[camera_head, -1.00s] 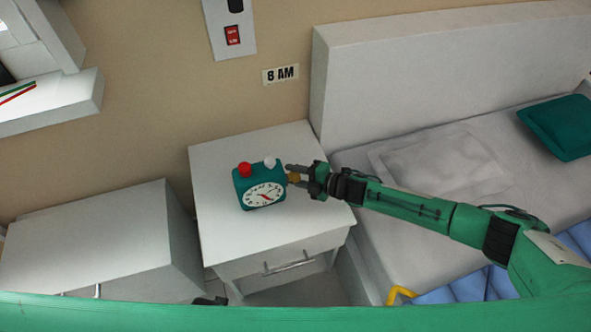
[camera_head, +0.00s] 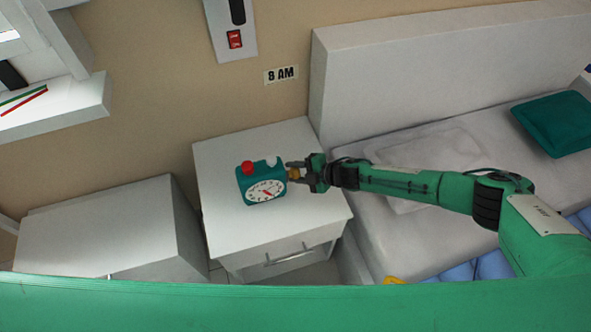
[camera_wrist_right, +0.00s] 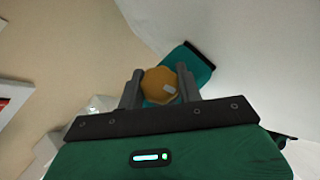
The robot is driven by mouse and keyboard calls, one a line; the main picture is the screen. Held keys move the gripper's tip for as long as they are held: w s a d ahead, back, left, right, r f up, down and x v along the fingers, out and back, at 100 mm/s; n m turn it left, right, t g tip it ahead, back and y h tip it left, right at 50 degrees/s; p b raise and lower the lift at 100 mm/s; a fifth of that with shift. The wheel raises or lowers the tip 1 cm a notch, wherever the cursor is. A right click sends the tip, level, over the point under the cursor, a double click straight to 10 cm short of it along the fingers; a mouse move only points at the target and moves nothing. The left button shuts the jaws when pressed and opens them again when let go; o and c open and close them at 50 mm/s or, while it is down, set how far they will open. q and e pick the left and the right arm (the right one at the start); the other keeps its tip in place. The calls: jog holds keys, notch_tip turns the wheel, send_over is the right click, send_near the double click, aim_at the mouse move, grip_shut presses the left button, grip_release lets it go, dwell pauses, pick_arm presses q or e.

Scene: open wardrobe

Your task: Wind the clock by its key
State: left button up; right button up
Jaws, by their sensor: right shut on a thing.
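The teal clock (camera_head: 246,184) stands on the white nightstand, its white dial facing the front. A red knob (camera_head: 248,167) and a white knob (camera_head: 273,161) sit on its top. The brass-coloured key (camera_head: 294,174) is at the clock's right side. My right gripper (camera_head: 294,172) is beside the clock, shut on the key. In the right wrist view the round key (camera_wrist_right: 160,84) is between the two fingers of the right gripper (camera_wrist_right: 160,88), with part of the teal clock (camera_wrist_right: 196,63) behind it. My left gripper is not in view.
The nightstand (camera_head: 225,150) has bare room around the clock. A bed (camera_head: 440,145) with a teal pillow (camera_head: 560,125) lies to the right. A white cabinet (camera_head: 100,225) stands to the left. An "8 AM" label (camera_head: 282,74) and a red switch (camera_head: 234,39) are on the wall.

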dwell(0.4)
jog(key=o, duration=1)
jog(key=v, duration=1.3)
jog(key=shift+s+d+r, duration=0.1)
jog(key=shift+d+r, duration=0.1)
jog(key=shift+d, duration=0.15)
